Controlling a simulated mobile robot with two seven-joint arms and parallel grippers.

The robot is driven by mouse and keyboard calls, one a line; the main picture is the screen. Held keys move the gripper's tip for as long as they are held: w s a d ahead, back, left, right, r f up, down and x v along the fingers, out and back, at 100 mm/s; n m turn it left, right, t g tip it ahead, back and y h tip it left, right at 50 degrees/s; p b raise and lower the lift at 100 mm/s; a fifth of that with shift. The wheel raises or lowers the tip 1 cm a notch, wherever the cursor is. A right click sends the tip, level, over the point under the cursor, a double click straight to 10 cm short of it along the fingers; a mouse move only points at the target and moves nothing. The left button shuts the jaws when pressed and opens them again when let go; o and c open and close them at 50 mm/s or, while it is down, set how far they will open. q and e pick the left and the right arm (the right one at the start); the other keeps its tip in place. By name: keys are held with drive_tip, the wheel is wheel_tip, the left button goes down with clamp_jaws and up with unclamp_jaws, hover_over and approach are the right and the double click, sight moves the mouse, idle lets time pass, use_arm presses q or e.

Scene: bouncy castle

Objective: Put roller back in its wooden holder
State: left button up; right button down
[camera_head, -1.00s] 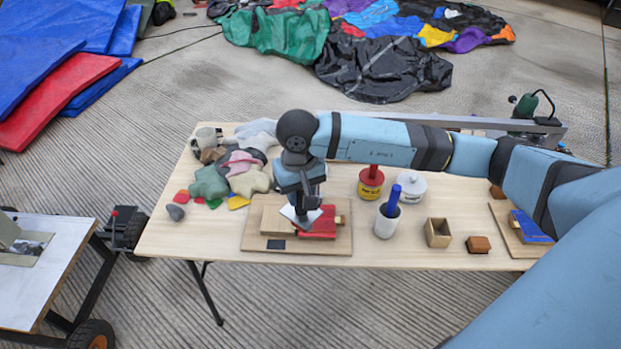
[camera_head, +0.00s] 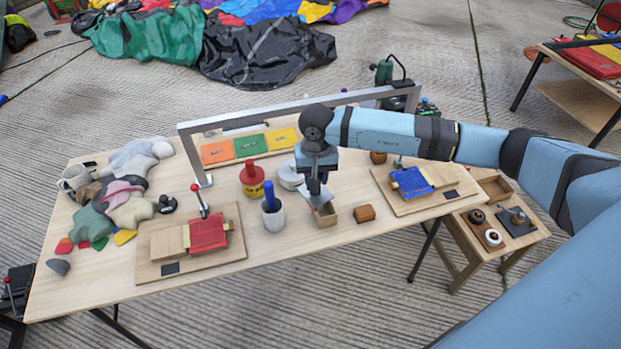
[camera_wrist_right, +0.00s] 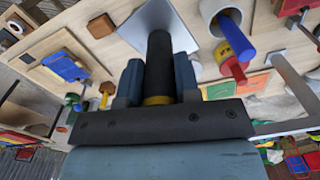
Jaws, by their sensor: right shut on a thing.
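My right gripper (camera_head: 316,186) is shut on the black handle of a tool, which I take to be the roller. In the right wrist view the black handle (camera_wrist_right: 160,62), with a yellow band, stands between the fingers (camera_wrist_right: 157,85). Its broad, flat grey head (camera_wrist_right: 152,14) points away from the gripper. My left gripper is not in view.
A white cup with a blue-handled tool (camera_head: 273,216) stands left of the holder, a brown block (camera_head: 364,213) right of it. Boards with red (camera_head: 208,234) and blue (camera_head: 411,183) pieces lie either side.

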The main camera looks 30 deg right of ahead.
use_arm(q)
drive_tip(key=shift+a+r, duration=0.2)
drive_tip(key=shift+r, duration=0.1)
use_arm(e)
drive_tip(key=w+d+f+m, duration=0.3)
drive_tip(key=d+f, duration=0.3)
drive_tip(key=f, duration=0.2)
drive_tip(key=shift+w, duration=0.55)
use_arm(q)
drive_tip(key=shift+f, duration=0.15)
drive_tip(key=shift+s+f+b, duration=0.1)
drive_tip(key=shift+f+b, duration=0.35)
drive_tip(key=shift+b, duration=0.2)
use_arm(e)
drive_tip(key=shift+f, duration=0.25)
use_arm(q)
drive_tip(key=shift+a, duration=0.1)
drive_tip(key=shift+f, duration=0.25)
use_arm(e)
drive_tip(key=shift+f, duration=0.2)
